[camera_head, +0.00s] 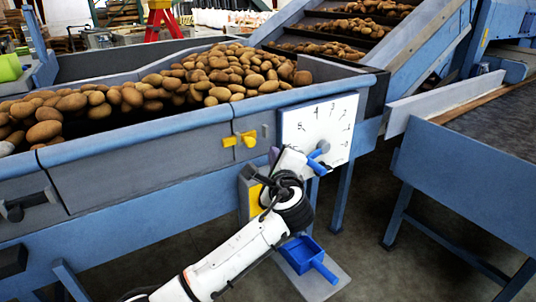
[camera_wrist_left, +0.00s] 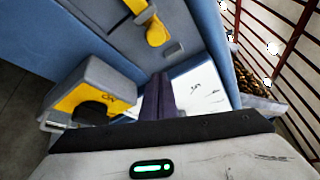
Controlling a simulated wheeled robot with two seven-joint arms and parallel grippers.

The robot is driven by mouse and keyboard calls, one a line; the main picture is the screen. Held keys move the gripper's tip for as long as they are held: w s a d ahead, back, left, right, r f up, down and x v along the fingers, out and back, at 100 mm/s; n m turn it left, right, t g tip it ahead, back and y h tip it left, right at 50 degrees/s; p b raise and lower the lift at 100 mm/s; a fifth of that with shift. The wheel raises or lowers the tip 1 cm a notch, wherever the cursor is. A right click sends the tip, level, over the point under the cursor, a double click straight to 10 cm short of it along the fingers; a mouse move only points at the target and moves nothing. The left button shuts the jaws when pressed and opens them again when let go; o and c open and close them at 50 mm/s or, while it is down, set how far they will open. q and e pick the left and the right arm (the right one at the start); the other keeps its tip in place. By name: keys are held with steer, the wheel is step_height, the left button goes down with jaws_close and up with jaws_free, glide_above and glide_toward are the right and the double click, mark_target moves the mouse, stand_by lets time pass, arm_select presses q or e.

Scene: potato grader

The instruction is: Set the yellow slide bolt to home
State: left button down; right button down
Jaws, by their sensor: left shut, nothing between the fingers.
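The yellow slide bolt (camera_head: 240,139) is mounted on the grey front panel of the potato bin, left of the white number plate. It also shows at the top of the left wrist view (camera_wrist_left: 155,32). My left gripper (camera_head: 274,156) is below and right of the bolt, in front of the panel near the plate's lower left corner. Its dark purple fingers (camera_wrist_left: 160,95) are together and empty, apart from the bolt. My right gripper is in neither view.
The white number plate (camera_head: 316,116) carries a blue-handled pointer (camera_head: 320,152). A grey and yellow box (camera_head: 253,197) hangs beneath the panel, close to my left wrist. A blue scoop (camera_head: 304,252) lies lower down. Potatoes (camera_head: 215,75) fill the bin.

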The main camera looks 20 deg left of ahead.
arm_select(q)
steer(key=v, duration=0.9)
steer(key=shift+s, duration=0.3)
steer(key=s+a+f+n+g+h, duration=0.2)
steer(key=s+a+f+n+g, duration=0.15)
steer(key=s+f, duration=0.55)
steer(key=s+a+f+n+g+h, duration=0.1)
steer(key=s+a+f+n+g, duration=0.15)
steer(key=s+f+n, duration=0.55)
steer(key=s+a+f+n+g+h, duration=0.1)
steer(key=s+f+n+g+h, duration=0.2)
steer(key=s, duration=0.7)
steer(key=s+a+f+n+g, duration=0.2)
steer(key=s+f, duration=0.3)
steer(key=s, duration=0.4)
steer(key=w+d+f+t+h+p, duration=0.1)
steer(key=w+d+f+t+h, duration=0.1)
steer(key=w+d+f+t, duration=0.2)
steer(key=shift+d+f+t+h, duration=0.3)
steer(key=shift+d+f, duration=0.95)
steer(key=shift+f, duration=1.05)
